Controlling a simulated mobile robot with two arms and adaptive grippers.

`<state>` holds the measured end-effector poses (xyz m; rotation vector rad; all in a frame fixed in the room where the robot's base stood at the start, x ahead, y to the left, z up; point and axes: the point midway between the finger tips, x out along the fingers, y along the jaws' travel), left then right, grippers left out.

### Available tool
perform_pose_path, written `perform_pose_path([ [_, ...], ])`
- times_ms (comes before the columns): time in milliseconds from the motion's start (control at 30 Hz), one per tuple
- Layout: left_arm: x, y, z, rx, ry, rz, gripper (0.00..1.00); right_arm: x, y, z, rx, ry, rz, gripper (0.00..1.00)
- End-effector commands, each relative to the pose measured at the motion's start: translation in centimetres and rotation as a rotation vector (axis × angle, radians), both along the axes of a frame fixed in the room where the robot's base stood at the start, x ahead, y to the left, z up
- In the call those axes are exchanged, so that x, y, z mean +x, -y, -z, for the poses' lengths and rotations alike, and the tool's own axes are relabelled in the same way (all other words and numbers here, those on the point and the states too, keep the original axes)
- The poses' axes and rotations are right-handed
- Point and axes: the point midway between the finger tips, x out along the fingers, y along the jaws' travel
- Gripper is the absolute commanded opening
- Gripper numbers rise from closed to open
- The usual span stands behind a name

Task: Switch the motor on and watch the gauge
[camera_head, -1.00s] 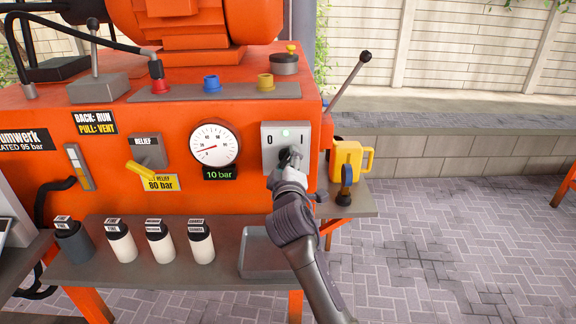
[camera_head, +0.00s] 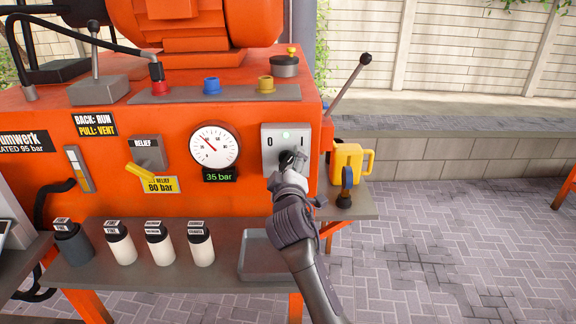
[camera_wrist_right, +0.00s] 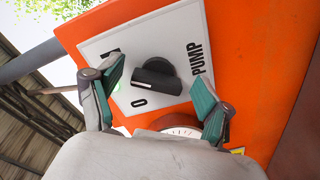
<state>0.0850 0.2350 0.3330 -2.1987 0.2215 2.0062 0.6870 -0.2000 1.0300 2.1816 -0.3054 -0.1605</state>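The motor switch is a light grey plate (camera_head: 271,133) marked 0 and I, with a lit green lamp (camera_head: 286,135). Its black knob (camera_wrist_right: 156,76) shows in the right wrist view. My right gripper (camera_head: 293,161) is at the knob and partly hides it. In the wrist view its two teal-padded fingers are spread, one on each side of the knob, with gaps to it. The round gauge (camera_head: 213,144) has its red needle pointing up and left. The display (camera_head: 219,175) below it reads 35 bar. My left gripper is not in view.
A yellow relief lever (camera_head: 139,172) sits left of the gauge, above an 80 bar label. Several labelled bottles and a grey tray (camera_head: 252,265) are on the shelf below. A yellow jug (camera_head: 345,163) stands right of the switch, below a black-knobbed lever (camera_head: 347,88).

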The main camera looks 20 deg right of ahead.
Motion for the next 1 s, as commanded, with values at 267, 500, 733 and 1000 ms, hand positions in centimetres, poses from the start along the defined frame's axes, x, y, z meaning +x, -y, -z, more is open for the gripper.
perform_pose_path([
  [267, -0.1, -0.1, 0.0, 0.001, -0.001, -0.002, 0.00, -0.3, -0.1, -0.1, -0.002, 0.002, 0.000, 0.79],
  [500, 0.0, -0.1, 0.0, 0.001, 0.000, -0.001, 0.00, -3.9, -1.2, 0.0, 0.001, 0.001, -0.001, 0.79],
  [733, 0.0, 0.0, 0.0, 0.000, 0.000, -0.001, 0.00, -8.5, -2.5, 0.0, 0.002, 0.000, -0.001, 0.79],
  [1000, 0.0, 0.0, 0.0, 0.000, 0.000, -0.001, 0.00, -11.4, -3.3, 0.0, 0.000, -0.001, -0.001, 0.79],
])
